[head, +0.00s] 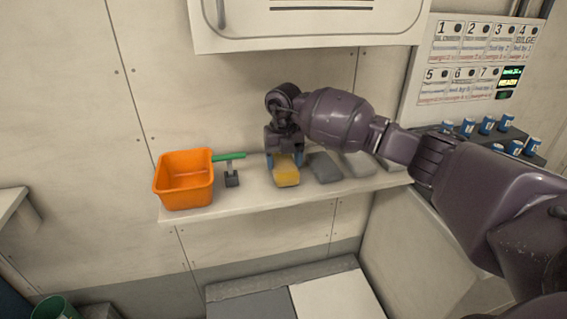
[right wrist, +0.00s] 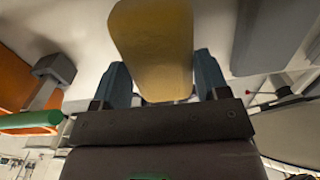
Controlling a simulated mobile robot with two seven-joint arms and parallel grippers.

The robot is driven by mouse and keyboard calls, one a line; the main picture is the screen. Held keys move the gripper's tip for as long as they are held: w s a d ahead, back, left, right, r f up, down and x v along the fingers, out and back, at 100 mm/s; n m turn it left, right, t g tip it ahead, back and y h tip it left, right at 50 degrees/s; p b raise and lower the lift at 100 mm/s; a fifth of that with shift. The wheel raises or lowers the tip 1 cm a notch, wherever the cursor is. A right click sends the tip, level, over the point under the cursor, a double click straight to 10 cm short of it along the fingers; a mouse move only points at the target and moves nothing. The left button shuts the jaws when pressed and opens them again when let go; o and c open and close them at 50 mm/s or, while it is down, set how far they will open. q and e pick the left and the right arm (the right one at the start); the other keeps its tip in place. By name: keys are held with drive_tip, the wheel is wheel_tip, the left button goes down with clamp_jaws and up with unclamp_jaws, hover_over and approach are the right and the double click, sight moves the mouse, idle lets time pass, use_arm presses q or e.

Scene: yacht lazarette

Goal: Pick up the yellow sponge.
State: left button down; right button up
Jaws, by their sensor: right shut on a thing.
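The yellow sponge (head: 286,176) is on or just above the wall shelf in the head view, right of the orange bin. In the right wrist view the sponge (right wrist: 155,45) fills the upper middle, between the two blue fingers. My right gripper (head: 285,160) comes down from above and is shut on the sponge's near-wrist end. The right wrist view shows the fingers (right wrist: 160,80) on both sides of it. Whether the sponge still touches the shelf I cannot tell. My left gripper is not in view.
On the shelf (head: 255,201) stand an orange bin (head: 184,202), a green-handled brush or scraper (head: 231,178), a grey block (head: 324,168) close right of the sponge, and a pale block (head: 357,164). A white cabinet (head: 310,35) hangs above. Blue cans (head: 487,124) stand at right.

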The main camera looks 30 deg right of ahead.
sight(284, 163)
drive_tip(key=r, duration=0.6)
drive_tip(key=shift+s+r, duration=0.2)
drive_tip(key=shift+s, duration=0.1)
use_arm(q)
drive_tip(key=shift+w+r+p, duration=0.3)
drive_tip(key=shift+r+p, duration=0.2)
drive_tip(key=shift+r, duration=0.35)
use_arm(e)
drive_tip(key=s+a, duration=0.2)
drive_tip(key=s, duration=0.7)
drive_tip(key=s+a, duration=0.3)
drive_tip(key=s, duration=0.6)
drive_tip(key=shift+s, duration=0.25)
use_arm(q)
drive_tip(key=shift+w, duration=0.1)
use_arm(e)
drive_tip(key=shift+o, duration=0.8)
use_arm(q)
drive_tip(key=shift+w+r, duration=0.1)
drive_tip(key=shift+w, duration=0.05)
use_arm(e)
drive_tip(key=shift+c, duration=0.5)
